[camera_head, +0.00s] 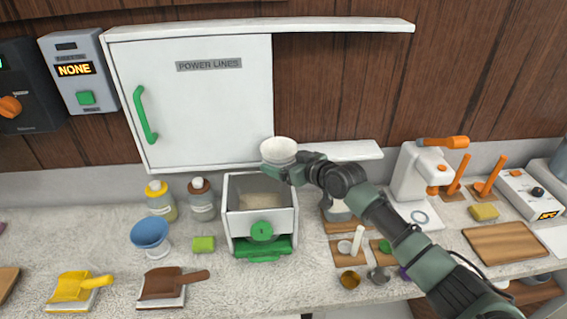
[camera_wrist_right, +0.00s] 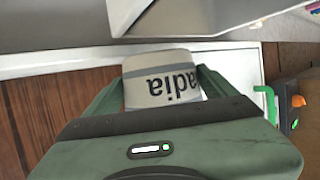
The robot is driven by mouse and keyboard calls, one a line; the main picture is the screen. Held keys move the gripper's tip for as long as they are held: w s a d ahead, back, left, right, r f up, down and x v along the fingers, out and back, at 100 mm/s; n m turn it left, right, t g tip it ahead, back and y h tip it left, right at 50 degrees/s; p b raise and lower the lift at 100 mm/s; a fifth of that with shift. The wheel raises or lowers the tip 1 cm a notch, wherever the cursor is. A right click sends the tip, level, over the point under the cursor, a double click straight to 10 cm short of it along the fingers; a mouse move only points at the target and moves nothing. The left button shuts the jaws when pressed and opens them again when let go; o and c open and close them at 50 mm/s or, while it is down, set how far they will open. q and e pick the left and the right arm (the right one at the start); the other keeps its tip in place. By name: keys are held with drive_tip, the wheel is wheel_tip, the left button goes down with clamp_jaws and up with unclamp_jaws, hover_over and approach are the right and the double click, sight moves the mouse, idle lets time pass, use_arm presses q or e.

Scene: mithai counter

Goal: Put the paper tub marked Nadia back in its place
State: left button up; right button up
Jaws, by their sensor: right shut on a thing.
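The paper tub (camera_head: 278,149) is white and round. It is held in the air in front of the lower edge of the wall cabinet, above the open-topped white box. In the right wrist view the tub (camera_wrist_right: 160,82) shows the letters "adia" upside down, with the rest of the word hidden at its side. My right gripper (camera_head: 280,168) is shut on the tub; in the wrist view its fingers (camera_wrist_right: 162,90) lie on both sides of it. My left gripper is not in view.
The wall cabinet's white door (camera_head: 205,100) reads "POWER LINES" and has a green handle. Right of it is an open bay with a shelf (camera_head: 350,150). Below stand the white box (camera_head: 262,222), bottles (camera_head: 202,205) and a blue bowl (camera_head: 150,232). A white press (camera_head: 412,175) stands right.

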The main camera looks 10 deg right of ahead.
drive_tip(key=shift+r, duration=1.55)
